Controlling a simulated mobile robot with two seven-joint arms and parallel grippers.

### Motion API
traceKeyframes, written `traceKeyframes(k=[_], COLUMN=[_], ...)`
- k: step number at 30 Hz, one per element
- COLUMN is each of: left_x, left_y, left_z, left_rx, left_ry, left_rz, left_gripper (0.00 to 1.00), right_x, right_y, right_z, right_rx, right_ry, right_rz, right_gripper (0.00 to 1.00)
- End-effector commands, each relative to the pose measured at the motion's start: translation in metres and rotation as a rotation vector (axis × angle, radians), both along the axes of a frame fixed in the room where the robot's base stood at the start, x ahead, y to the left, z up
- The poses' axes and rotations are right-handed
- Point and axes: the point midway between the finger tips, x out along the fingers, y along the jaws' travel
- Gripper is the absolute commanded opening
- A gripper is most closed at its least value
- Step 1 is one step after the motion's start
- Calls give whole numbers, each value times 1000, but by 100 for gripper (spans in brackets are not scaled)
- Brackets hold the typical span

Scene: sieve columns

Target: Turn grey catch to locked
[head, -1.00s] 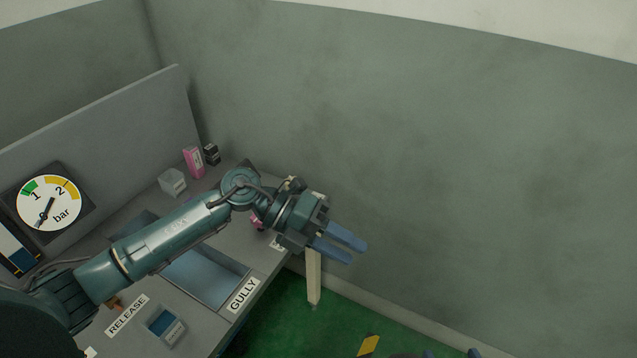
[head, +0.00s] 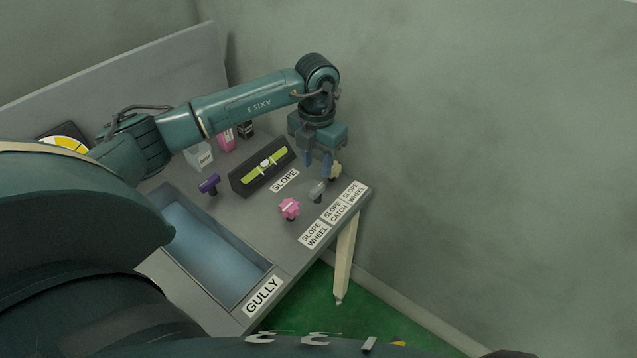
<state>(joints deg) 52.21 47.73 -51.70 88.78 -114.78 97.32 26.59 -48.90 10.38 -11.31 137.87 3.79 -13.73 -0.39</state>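The grey catch (head: 318,188) is a small grey handle on a dark post near the bench's right end, behind the "SLOPE CATCH" label (head: 338,211). It stands between a pink wheel (head: 289,208) and a beige wheel (head: 334,171). My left gripper (head: 318,167) points down just above and behind the catch. Its two blue fingers are apart with nothing seen between them. Whether a fingertip touches the catch or the beige wheel cannot be told. My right gripper does not show.
A black slope gauge (head: 264,166) with a yellow-green vial stands left of the fingers. A purple handle (head: 209,184) sits by the sunken gully (head: 210,240). A clear block (head: 200,156), a pink box (head: 226,139) and a black box stand behind. A wall closes the right side.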

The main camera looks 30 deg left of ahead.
Motion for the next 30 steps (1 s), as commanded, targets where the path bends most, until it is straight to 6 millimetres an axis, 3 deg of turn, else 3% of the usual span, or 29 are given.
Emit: traceKeyframes(k=[1, 6, 12, 23, 30], left_x=[-1, 0, 0, 0, 0], left_y=[0, 0, 0, 0, 0], left_z=[-14, -44, -64, -68, -68], left_rx=[-1, -1, -1, -2, -2], left_ry=[4, 1, 0, -2, -1], left_rz=[1, 1, 0, -1, 0], left_gripper=[37, 37, 37, 37, 18], right_x=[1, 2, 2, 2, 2], right_y=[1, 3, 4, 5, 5], right_z=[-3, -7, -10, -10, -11], right_rx=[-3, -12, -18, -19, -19], right_ry=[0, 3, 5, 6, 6], right_rz=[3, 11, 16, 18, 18], right_gripper=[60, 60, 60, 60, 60])
